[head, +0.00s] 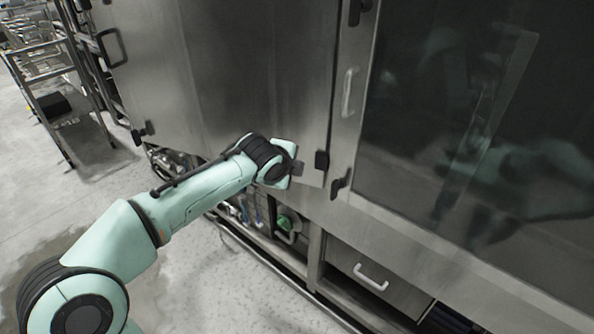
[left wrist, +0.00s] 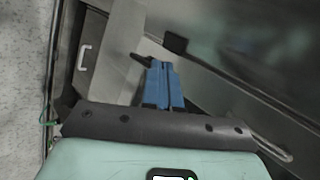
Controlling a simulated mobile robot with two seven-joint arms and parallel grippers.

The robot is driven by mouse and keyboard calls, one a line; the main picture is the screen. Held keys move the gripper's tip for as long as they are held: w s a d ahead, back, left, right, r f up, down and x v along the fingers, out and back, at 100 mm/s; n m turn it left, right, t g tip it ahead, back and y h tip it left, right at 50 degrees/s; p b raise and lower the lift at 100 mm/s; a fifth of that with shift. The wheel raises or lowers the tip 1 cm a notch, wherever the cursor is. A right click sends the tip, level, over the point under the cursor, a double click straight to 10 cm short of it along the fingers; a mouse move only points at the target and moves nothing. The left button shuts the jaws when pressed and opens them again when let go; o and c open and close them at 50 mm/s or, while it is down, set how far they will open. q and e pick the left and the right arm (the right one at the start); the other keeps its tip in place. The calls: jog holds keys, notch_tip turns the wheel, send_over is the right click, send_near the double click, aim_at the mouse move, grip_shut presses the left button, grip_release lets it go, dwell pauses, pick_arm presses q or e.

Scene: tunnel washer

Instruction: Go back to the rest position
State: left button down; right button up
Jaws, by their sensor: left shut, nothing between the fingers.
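My left arm reaches in from the left in the head view, and its gripper (head: 297,169) is in front of the lower edge of a steel door panel (head: 262,75). In the left wrist view the two blue fingers of the left gripper (left wrist: 161,66) lie together, shut, with nothing between them. I cannot tell whether the fingertips touch the steel. My right gripper is not in view.
A dark glass door (head: 450,120) fills the right side, with a white handle (head: 349,92) beside it. Below are a drawer (head: 378,275) and a green part (head: 288,222). A metal rack (head: 55,105) stands at the far left. The grey floor (head: 60,200) at left is largely clear.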

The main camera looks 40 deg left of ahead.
pick_arm(q)
jog(key=v, duration=0.2)
jog(key=a+v, duration=0.1)
jog(key=v, duration=0.1)
jog(key=shift+s+d+r, duration=0.1)
jog(key=shift+s+r, duration=0.15)
jog(key=shift+r, duration=0.25)
